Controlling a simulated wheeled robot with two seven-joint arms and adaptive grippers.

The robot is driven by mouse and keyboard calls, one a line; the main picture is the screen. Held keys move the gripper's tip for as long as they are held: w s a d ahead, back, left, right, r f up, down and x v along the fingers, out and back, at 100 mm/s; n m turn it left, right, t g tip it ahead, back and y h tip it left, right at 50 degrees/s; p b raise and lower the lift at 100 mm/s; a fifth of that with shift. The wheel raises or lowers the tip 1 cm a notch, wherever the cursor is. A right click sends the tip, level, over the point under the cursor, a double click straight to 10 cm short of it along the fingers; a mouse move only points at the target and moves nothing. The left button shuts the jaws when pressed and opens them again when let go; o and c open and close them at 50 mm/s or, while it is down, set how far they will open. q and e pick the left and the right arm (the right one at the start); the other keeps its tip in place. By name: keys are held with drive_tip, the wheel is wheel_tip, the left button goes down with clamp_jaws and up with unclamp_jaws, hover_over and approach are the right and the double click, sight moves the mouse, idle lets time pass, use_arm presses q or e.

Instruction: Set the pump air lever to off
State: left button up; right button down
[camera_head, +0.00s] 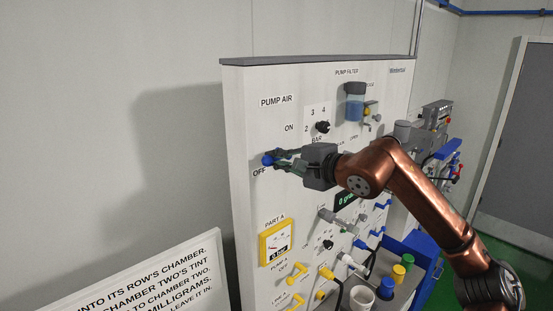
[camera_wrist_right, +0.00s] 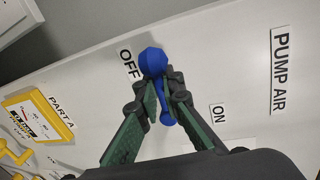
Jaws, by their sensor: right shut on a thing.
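The pump air lever (camera_head: 267,160) is blue with a round knob and sits on the upper left of the white panel. Its knob is right beside the OFF label (camera_head: 259,173). In the right wrist view the lever's knob (camera_wrist_right: 153,62) lies next to OFF (camera_wrist_right: 128,66), with its pivot end lower down, away from the ON label (camera_wrist_right: 218,115). My right gripper (camera_head: 278,159) reaches in from the right. Its green-padded fingers (camera_wrist_right: 163,88) are shut around the lever's arm, just below the knob. My left gripper is not in view.
A black knob (camera_head: 322,127) and a filter bowl (camera_head: 355,107) sit above and right of my gripper. A yellow PART A gauge (camera_head: 276,243) and yellow levers are below. A white sign (camera_head: 165,285) stands at lower left. Cups stand on the shelf at lower right.

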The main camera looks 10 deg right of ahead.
drive_tip(key=shift+f+n, duration=0.25)
drive_tip(key=shift+n, duration=0.15)
drive_tip(key=c, duration=2.1)
unclamp_jaws()
drive_tip(key=v, duration=1.2)
drive_tip(key=shift+a, duration=0.1)
